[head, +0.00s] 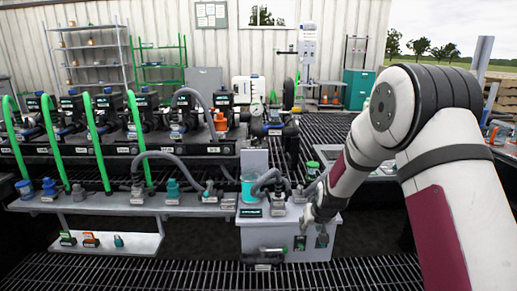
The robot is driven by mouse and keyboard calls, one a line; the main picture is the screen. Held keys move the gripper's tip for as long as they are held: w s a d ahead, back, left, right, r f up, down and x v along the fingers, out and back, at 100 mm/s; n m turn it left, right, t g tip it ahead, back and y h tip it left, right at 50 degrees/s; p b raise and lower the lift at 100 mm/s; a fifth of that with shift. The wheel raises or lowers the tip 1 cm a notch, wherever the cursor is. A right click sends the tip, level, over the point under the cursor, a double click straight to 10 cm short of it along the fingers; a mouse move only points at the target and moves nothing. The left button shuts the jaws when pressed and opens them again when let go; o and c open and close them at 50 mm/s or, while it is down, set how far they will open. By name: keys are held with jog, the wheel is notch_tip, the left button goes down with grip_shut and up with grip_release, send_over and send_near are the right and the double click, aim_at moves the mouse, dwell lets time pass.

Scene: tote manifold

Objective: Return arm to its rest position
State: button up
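My arm comes in from the right and bends down toward the middle of the view. My gripper (315,220) is at its lower end, pointing down beside the right part of the grey box stand (285,243). The gripper is small and dark against the stand, so I cannot tell whether its fingers are open or shut, or whether they touch anything. A clear teal container (249,186) stands on the box to the left of the gripper. A green-capped bottle (312,171) is just behind the wrist.
A grey shelf (110,205) with couplings and green hoses (97,145) extends left. Black pumps (145,110) line the bench behind it. Grated floor (340,128) lies behind the stand. A low shelf (110,243) holds small coloured fittings. A teal cabinet (357,88) stands far back.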

jog(key=s+r+g, duration=0.3)
jog(key=s+r, duration=1.6)
jog(key=s, duration=0.3)
jog(key=s+r+g, duration=0.2)
jog(key=s, duration=1.3)
jog(key=s+r+g, duration=0.1)
jog(key=s+r, duration=0.1)
jog(key=s, duration=1.4)
notch_tip(320, 180, up, 35)
jog(key=d+t+p, duration=0.1)
jog(key=t+p, duration=0.3)
jog(key=p, duration=2.9)
jog(key=shift+r+p, duration=0.15)
jog(key=shift+p, duration=0.2)
